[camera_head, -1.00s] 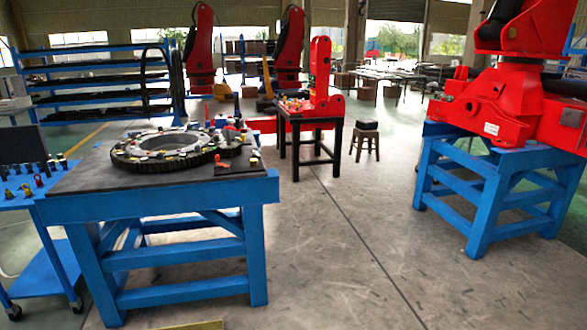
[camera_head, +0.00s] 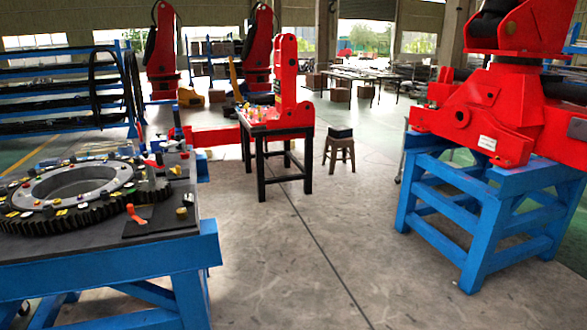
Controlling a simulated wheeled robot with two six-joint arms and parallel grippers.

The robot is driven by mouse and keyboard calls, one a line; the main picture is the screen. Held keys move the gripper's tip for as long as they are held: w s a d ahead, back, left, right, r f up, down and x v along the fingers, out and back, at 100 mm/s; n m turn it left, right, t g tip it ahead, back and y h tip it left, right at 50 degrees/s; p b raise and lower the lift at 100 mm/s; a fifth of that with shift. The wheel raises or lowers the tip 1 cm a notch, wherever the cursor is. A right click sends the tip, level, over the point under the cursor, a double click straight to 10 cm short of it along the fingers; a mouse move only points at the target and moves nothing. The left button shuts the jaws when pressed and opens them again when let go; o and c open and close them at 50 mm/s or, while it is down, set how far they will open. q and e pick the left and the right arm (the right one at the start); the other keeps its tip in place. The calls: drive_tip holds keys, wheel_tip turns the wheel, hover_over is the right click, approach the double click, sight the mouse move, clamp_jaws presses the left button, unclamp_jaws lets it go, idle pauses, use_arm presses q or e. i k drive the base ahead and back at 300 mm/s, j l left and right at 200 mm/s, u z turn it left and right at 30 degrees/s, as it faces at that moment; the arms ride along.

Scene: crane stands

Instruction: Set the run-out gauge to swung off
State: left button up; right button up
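A large dark toothed ring (camera_head: 100,213) with a pale inner ring lies on a blue-framed bench (camera_head: 120,262) at the left. Several small coloured parts sit around its top. A small orange-red piece (camera_head: 136,214) and a small olive-and-dark piece (camera_head: 187,203) stand on a dark pad at the bench's right front corner. A red piece (camera_head: 155,159) shows behind the ring. I cannot tell which of these small parts, if any, is the run-out gauge, or how it is set. Neither of my grippers is in view.
A dark table (camera_head: 275,133) with a red crane part stands mid-room beside a small stool (camera_head: 340,149). A red crane base sits on a blue stand (camera_head: 480,205) at the right. The concrete floor (camera_head: 300,260) between bench and stand is clear.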

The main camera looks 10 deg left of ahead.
sight(171, 144)
drive_tip(key=i+l+u, duration=0.1)
drive_tip(key=i+u, duration=0.35)
drive_tip(key=i+l+u, duration=0.7)
drive_tip(key=u, duration=0.15)
drive_tip(key=i+l+u, duration=0.15)
drive_tip(key=u, duration=0.25)
drive_tip(key=i+l+u, duration=0.35)
drive_tip(key=l+u, duration=0.15)
drive_tip(key=u, duration=0.25)
drive_tip(key=i+l+u, duration=0.2)
drive_tip(key=l+u, duration=0.2)
drive_tip(key=i+l, duration=0.1)
drive_tip(key=l, duration=0.4)
drive_tip(key=i+l+u, duration=0.15)
drive_tip(key=l, duration=0.9)
drive_tip(key=i+l+u, duration=0.1)
drive_tip(key=l, duration=0.4)
drive_tip(key=i, duration=0.05)
